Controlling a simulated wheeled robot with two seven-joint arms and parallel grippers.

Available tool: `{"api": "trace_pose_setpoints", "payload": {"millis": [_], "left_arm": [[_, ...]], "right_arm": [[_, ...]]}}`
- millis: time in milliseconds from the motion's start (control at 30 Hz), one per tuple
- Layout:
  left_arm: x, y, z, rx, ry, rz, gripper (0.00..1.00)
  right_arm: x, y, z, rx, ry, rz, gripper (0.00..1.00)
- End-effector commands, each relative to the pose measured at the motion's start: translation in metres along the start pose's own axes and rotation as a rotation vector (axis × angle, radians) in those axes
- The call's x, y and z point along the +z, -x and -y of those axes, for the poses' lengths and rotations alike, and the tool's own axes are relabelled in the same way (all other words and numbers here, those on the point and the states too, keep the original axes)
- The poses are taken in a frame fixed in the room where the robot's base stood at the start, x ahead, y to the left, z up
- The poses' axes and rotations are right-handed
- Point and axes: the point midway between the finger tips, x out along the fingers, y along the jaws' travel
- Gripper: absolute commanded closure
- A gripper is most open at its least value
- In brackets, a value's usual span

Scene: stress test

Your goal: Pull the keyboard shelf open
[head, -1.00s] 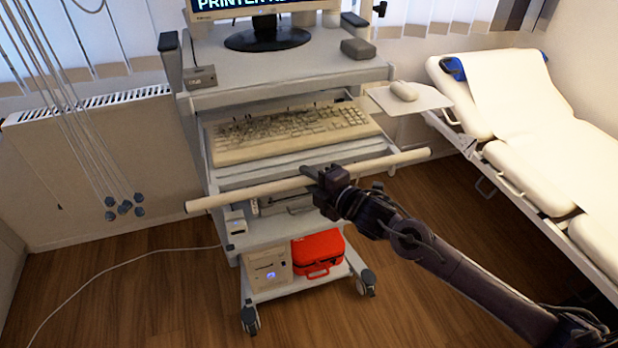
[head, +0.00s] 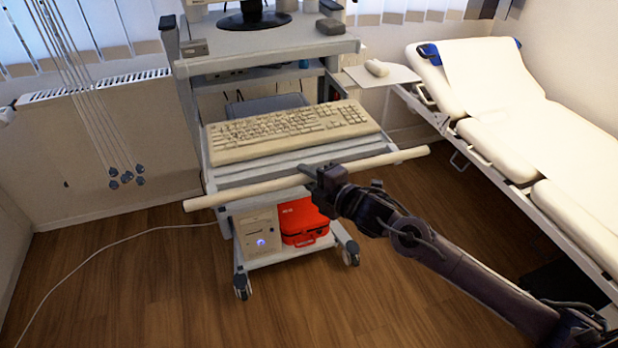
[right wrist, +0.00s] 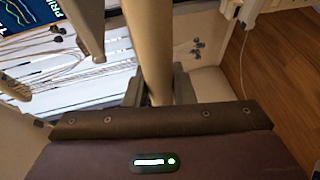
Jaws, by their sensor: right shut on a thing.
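The keyboard shelf (head: 290,162) is pulled out toward me from the grey cart, with a beige keyboard (head: 293,130) lying on it. A long pale bar handle (head: 245,193) runs across the shelf's front. My right gripper (head: 318,176) is shut on the bar near its middle, its fingers partly hidden by the wrist. In the right wrist view the bar (right wrist: 148,55) runs down between the dark fingers of my gripper (right wrist: 152,95). My left gripper is not in view.
The cart's top (head: 265,42) carries a monitor stand and small grey boxes. A mouse tray (head: 382,76) sticks out at its right. A red case (head: 300,222) and beige computer (head: 258,236) stand on the bottom shelf. A white couch (head: 500,110) is at right. Floor in front is clear.

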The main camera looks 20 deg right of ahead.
Motion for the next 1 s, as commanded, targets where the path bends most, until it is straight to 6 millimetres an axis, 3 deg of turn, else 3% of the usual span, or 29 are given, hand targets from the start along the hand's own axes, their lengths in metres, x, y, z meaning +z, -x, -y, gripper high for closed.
{"api": "trace_pose_setpoints", "payload": {"millis": [167, 200, 333, 667, 1000], "left_arm": [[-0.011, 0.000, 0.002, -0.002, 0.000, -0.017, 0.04], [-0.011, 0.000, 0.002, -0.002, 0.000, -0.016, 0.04], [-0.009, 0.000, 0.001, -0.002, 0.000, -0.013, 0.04], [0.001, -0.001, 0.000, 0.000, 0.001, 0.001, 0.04], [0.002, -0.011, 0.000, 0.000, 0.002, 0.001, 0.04]], "right_arm": [[0.001, 0.000, -0.001, 0.003, 0.001, 0.001, 1.00], [0.001, 0.000, -0.001, 0.003, 0.000, 0.001, 0.72], [0.001, 0.000, -0.001, 0.003, 0.000, 0.001, 0.56], [0.001, 0.003, 0.000, 0.002, 0.001, 0.001, 0.56], [0.000, 0.053, 0.002, -0.001, 0.003, 0.000, 0.56]]}}
